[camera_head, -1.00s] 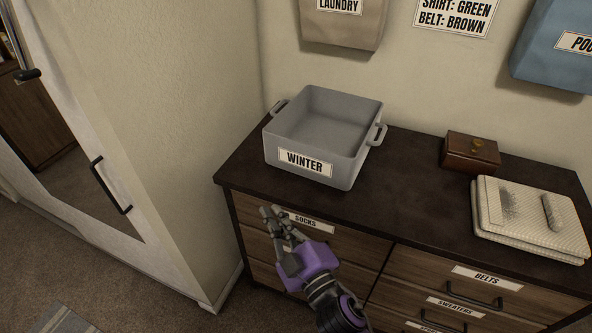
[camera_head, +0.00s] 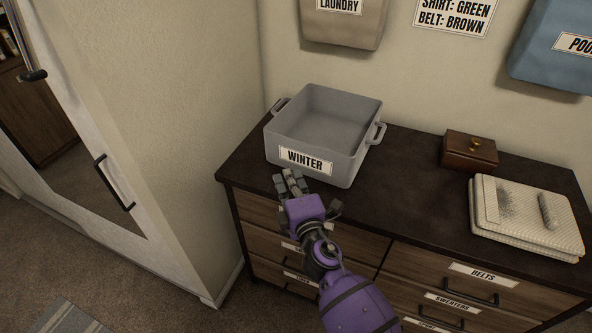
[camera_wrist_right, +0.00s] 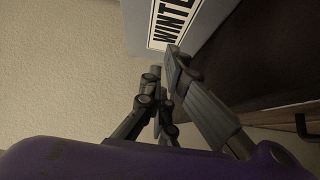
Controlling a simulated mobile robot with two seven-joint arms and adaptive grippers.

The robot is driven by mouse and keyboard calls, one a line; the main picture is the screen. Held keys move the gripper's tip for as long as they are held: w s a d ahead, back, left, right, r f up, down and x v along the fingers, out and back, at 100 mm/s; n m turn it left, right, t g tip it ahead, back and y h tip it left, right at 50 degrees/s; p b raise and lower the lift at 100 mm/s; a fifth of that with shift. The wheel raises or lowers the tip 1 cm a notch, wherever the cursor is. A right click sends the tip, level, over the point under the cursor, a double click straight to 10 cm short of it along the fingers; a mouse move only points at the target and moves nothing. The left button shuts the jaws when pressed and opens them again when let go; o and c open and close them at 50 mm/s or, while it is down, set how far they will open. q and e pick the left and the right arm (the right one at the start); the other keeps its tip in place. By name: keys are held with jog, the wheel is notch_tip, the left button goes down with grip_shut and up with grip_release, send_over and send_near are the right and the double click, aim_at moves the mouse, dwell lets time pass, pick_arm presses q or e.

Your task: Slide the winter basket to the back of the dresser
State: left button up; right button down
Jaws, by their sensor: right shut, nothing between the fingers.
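The winter basket (camera_head: 338,159) is a grey, open, empty bin with a handle on each side and a WINTER label on its front. It stands upright on the left part of the dresser's dark top (camera_head: 412,190), a little short of the back wall. My right gripper (camera_head: 287,176) is shut and empty, just in front of the basket's front left, at about the dresser's front edge. In the right wrist view its fingers (camera_wrist_right: 163,75) point at the basket's labelled front (camera_wrist_right: 180,22). Whether they touch it I cannot tell. My left gripper is not in view.
A small brown wooden box (camera_head: 468,152) and a folded cream knit item (camera_head: 526,222) lie on the right part of the dresser. A wall (camera_head: 205,130) borders the dresser's left side. Hanging bags, one beige (camera_head: 345,22) and one blue (camera_head: 560,55), are above.

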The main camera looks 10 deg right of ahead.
aim_at(301, 159)
jog(key=shift+w+d, duration=1.05)
jog(key=shift+d, duration=0.05)
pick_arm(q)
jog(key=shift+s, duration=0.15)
pick_arm(e)
jog(key=shift+w, duration=0.1)
jog(key=shift+d, duration=0.1)
jog(key=w+d, duration=0.2)
jog(key=w, duration=0.1)
jog(key=shift+d+f, duration=0.1)
jog(key=shift+d, duration=0.15)
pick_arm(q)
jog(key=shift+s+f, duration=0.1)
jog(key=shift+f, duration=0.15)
pick_arm(e)
jog(key=shift+a, duration=0.1)
